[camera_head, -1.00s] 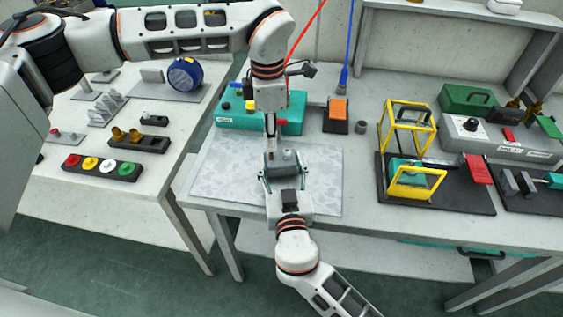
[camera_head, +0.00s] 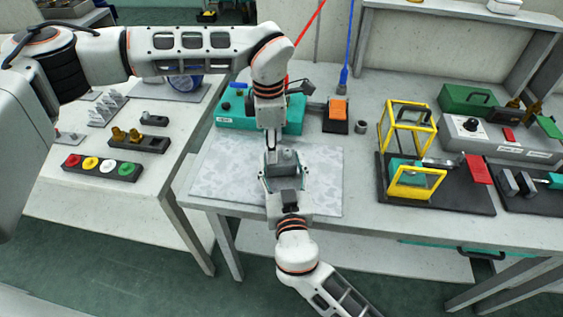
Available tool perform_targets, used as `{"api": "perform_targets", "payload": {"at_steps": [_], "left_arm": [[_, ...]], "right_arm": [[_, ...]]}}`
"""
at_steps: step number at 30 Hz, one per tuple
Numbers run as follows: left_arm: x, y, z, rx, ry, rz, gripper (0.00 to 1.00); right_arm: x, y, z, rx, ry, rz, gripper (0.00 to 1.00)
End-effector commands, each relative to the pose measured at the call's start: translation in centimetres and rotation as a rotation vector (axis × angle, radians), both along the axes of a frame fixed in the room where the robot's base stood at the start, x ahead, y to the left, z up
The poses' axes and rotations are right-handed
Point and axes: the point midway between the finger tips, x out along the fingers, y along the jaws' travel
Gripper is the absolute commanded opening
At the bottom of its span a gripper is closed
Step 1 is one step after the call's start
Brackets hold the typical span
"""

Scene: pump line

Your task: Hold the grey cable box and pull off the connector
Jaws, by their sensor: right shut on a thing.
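The grey cable box (camera_head: 286,163) stands over the pale patterned mat at the front of the middle table. My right gripper (camera_head: 285,176) comes from the front edge and is shut on it, one finger at each side. A small rounded grey part shows on top of the box; I cannot tell whether it is the connector. My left gripper (camera_head: 271,143) points down from above, at the back left of the box. Its fingers are seen nearly edge-on, so its opening is unclear, as is any contact with the box or connector.
The mat (camera_head: 225,175) is otherwise bare. Behind it are a teal case (camera_head: 232,118) and an orange-topped block (camera_head: 337,112). A yellow frame (camera_head: 408,127) stands to the right. A side table (camera_head: 110,205) at left holds coloured buttons (camera_head: 98,167).

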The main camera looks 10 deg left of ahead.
Motion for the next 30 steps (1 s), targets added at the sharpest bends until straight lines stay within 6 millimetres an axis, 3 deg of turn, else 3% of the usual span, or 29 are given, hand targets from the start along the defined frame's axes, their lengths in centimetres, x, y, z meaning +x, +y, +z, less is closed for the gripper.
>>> {"api": "perform_targets", "payload": {"at_steps": [1,2,30], "left_arm": [[-0.02,-0.01,-0.01,0.000,0.000,0.000,0.07],[-0.02,-0.02,-0.01,0.000,0.000,0.000,0.00],[0.01,-0.03,0.59,-0.001,0.000,0.000,0.00]], "right_arm": [[0.00,-0.01,0.01,0.000,0.000,0.000,0.34],[0.00,-0.01,0.01,0.000,0.000,0.000,0.34],[-0.01,-0.01,-0.04,0.000,0.001,0.000,0.34]]}}
